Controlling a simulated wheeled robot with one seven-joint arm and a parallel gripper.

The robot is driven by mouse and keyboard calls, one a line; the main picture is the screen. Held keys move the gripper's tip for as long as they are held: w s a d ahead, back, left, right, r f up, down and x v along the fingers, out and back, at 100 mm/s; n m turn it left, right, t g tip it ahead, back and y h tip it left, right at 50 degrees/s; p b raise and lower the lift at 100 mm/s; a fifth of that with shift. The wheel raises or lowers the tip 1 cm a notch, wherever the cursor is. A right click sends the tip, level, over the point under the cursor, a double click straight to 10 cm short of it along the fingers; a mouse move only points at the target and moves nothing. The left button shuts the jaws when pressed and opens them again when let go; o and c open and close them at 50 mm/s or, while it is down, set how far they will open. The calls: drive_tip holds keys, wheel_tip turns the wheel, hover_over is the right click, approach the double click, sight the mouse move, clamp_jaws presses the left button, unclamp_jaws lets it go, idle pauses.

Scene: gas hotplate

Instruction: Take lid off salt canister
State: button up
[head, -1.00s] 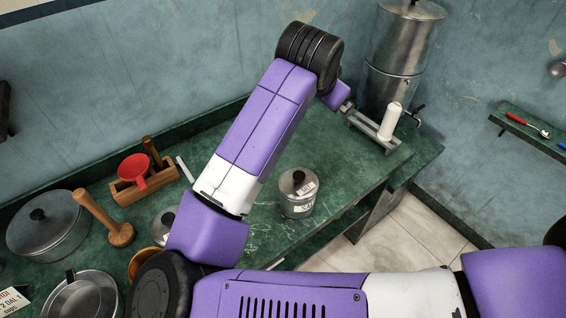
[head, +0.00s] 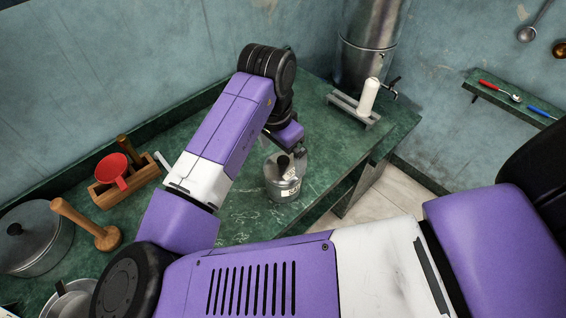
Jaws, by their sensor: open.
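The salt canister (head: 283,190) is a small metal tin with a pale label, standing on the green counter. Its grey lid (head: 273,167) has a dark knob (head: 283,161) and sits on top of the tin. My gripper (head: 297,152) is open, just above and behind the lid, close to the knob. The gripper is small and its fingers are partly hidden by my wrist, so I cannot tell whether they touch the knob.
A tall metal urn (head: 370,40) and a white cylinder (head: 368,97) on a grey stand are at the back right. A wooden box (head: 130,180) with a red funnel (head: 112,168), a wooden masher (head: 90,228) and a lidded pot (head: 35,238) stand left. Counter right of the canister is clear.

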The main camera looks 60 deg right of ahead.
sight(278, 167)
drive_tip(key=shift+d+f, duration=0.2)
drive_tip(key=shift+f, duration=1.05)
drive_tip(key=shift+s, duration=0.1)
drive_tip(key=c, duration=1.5)
